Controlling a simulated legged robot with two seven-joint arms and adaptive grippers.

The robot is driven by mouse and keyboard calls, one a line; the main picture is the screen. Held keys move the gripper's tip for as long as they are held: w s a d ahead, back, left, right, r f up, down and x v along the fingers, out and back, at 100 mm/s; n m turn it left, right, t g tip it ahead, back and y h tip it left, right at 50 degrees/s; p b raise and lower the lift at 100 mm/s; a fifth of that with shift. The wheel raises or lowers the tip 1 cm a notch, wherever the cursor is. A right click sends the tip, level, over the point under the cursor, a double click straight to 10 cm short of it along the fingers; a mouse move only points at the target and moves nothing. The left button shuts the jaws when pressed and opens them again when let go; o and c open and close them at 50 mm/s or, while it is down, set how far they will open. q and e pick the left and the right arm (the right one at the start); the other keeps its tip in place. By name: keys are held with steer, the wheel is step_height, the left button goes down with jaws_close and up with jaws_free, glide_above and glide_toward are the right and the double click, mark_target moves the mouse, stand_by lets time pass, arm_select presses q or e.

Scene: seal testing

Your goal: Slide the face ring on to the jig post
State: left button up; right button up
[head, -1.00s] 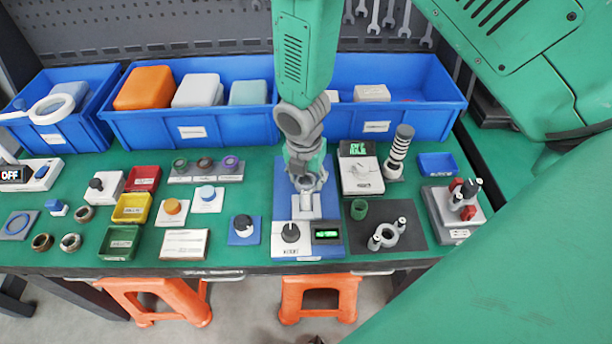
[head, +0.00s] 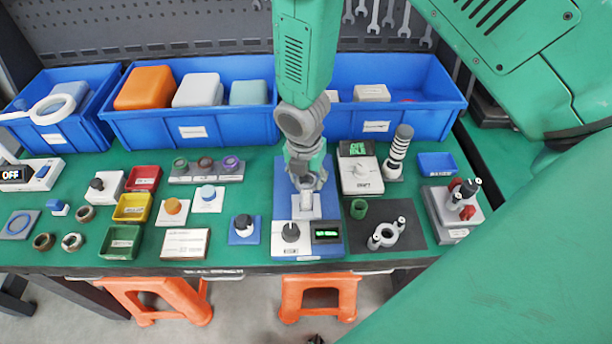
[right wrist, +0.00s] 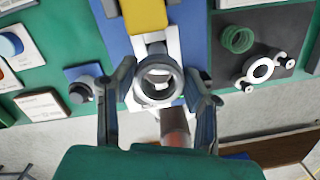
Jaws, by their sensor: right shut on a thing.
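My right gripper (head: 306,181) reaches down over the blue test stand (head: 280,215). In the right wrist view its two fingers (right wrist: 159,100) stand on either side of a grey face ring (right wrist: 158,71) and are shut on it. The ring's opening faces the camera, and something pale shows through it. A white block (head: 306,208) of the stand lies just below the gripper. No jig post stands out clearly under the ring; the ring and gripper hide that spot, so I cannot tell whether the ring is around a post. My left gripper is not in view.
The stand has a dial (head: 291,232) and a green-lit display (head: 326,234). A green ring (head: 359,209) and a grey flanged part (head: 386,235) lie on a dark mat to the right. A striped post (head: 400,147) stands behind them. Blue bins (head: 240,127) line the back.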

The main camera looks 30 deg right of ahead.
steer(key=shift+f+b, duration=0.35)
steer(key=shift+f, duration=0.4)
stand_by(0.5)
steer(key=o, duration=1.2)
steer(key=shift+o, duration=0.2)
steer(key=shift+r, duration=0.1)
step_height(320, 180, up, 4)
steer(key=p, duration=0.4)
steer(key=shift+r, duration=0.25)
steer(key=shift+r+p, duration=0.3)
steer(key=shift+r, duration=0.9)
